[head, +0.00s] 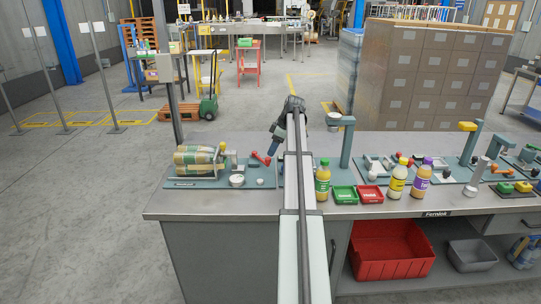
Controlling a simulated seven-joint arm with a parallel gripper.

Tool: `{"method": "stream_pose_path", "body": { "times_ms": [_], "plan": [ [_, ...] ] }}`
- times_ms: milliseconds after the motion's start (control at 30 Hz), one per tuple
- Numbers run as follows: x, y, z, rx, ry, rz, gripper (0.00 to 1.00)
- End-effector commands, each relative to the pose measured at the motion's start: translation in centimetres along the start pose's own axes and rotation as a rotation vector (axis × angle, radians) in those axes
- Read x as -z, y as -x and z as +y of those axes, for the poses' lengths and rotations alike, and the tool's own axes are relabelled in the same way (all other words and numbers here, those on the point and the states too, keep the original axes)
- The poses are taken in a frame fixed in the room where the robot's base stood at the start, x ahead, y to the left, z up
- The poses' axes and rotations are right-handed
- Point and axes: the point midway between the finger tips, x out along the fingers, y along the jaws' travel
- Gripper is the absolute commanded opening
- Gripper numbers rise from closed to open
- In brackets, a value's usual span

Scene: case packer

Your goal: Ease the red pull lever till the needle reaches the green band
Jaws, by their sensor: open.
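A red lever (261,158) stands on the left blue-grey panel (208,184). A small white round part (237,180), possibly the gauge, sits left of it; no needle or green band can be made out at this size. Other red-handled parts show on the right panels, one near the middle (398,164) and one farther right (502,168). My arm reaches over the bench. The dark end of my gripper (272,152) is tilted down and left, close above and right of the left red lever, seemingly apart from it. Its jaws are open and seem empty, though the fingers are tiny.
A striped roll (195,158) lies on the left panel. Right of my arm stand a green-capped bottle (322,181), a green tray (345,194), a red tray (371,194) and two more bottles. A post (346,147) rises behind them. The bench's left front (215,204) is clear.

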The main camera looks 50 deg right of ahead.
Motion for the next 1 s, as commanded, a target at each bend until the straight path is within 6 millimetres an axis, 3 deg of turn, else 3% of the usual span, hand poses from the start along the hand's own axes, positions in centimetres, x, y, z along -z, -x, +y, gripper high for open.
{"method": "stream_pose_path", "body": {
  "times_ms": [200,500,1000],
  "plan": [
    [0.0,4.4,0.1,-0.001,-0.001,0.000,0.54],
    [-0.1,8.0,0.1,-0.001,-0.001,0.000,0.54],
    [-0.1,8.7,0.0,0.000,-0.001,0.000,0.54]
  ]
}}
